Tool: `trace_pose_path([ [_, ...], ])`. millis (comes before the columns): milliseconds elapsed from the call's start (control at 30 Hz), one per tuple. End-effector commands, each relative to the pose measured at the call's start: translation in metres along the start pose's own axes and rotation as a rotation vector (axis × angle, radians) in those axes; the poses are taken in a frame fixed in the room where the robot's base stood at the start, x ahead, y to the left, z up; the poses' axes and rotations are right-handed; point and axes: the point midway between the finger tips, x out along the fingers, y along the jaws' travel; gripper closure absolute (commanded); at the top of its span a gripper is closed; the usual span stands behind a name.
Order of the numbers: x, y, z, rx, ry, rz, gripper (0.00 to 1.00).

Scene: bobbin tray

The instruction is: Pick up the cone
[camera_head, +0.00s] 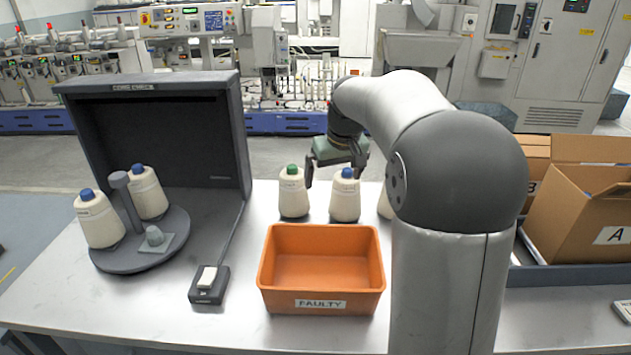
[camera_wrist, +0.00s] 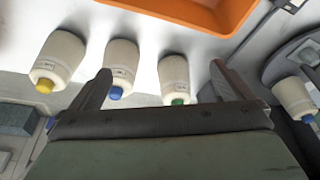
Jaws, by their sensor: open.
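Three cream yarn cones stand in a row on the table. The green-tipped cone (camera_head: 293,195) is on the left, the blue-tipped cone (camera_head: 345,200) is in the middle, and a third (camera_head: 385,206) is mostly hidden behind my arm. The wrist view shows the third with a yellow tip (camera_wrist: 60,57), beside the blue-tipped (camera_wrist: 122,66) and green-tipped (camera_wrist: 174,78) cones. Two more blue-tipped cones (camera_head: 98,220) (camera_head: 147,195) stand on a round grey stand (camera_head: 140,259). My gripper (camera_head: 335,178) is open and empty, its fingers around or just behind the blue-tipped cone's top; contact cannot be told.
An orange bin labelled FAULTY (camera_head: 321,301) sits in front of the row, empty. A dark cone-check booth (camera_head: 150,90) stands at left, with a small switch box (camera_head: 209,285) beside it. Cardboard boxes (camera_head: 585,215) are at right. The front-left table is clear.

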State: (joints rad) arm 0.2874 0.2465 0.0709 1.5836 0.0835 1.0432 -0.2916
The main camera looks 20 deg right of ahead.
Motion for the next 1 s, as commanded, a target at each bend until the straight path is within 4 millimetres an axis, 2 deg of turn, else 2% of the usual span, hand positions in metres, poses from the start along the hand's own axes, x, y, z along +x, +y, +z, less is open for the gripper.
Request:
trace_pose_path([
  [33,0.002,0.027,-0.028,0.008,0.026,0.003,0.00],
  [100,0.002,0.055,-0.056,0.005,0.062,0.006,0.00],
  [200,0.003,0.086,-0.082,0.001,0.100,0.010,0.00],
  [300,0.003,0.106,-0.095,-0.001,0.125,0.015,0.00],
  [467,0.016,0.115,-0.102,-0.003,0.133,0.016,0.00],
  [800,0.087,0.115,-0.112,-0.003,0.133,0.016,0.00],
  [1000,0.117,0.116,-0.116,-0.003,0.135,0.017,0.00],
])
